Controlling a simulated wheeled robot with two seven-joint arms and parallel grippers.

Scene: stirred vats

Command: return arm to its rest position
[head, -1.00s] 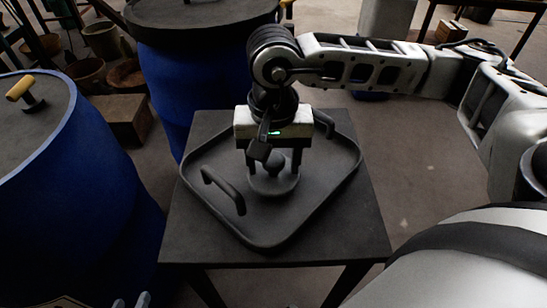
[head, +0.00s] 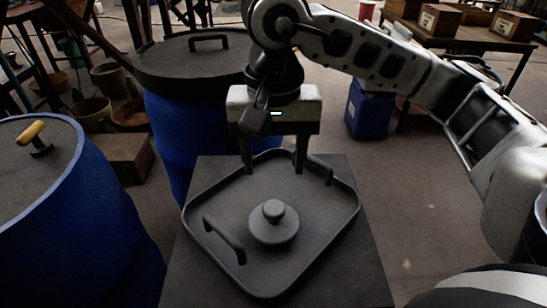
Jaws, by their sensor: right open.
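My right gripper (head: 273,168) is open and empty. Its fingers point down, above the far part of a dark tray (head: 196,198). A round dark lid with a knob (head: 273,227) sits in the tray, apart from the fingers. The tray has a raised handle at its left and one at its far right, and it rests on a small dark table (head: 355,262). My right arm comes in from the right. My left gripper is not clearly visible.
A blue vat with a wooden-handled lid (head: 75,215) stands at the left. Another blue vat (head: 170,125) with a dark lid stands behind the table. A blue canister (head: 369,112) is on the floor at the back right. Crates stand on a far table. Floor right of the small table is clear.

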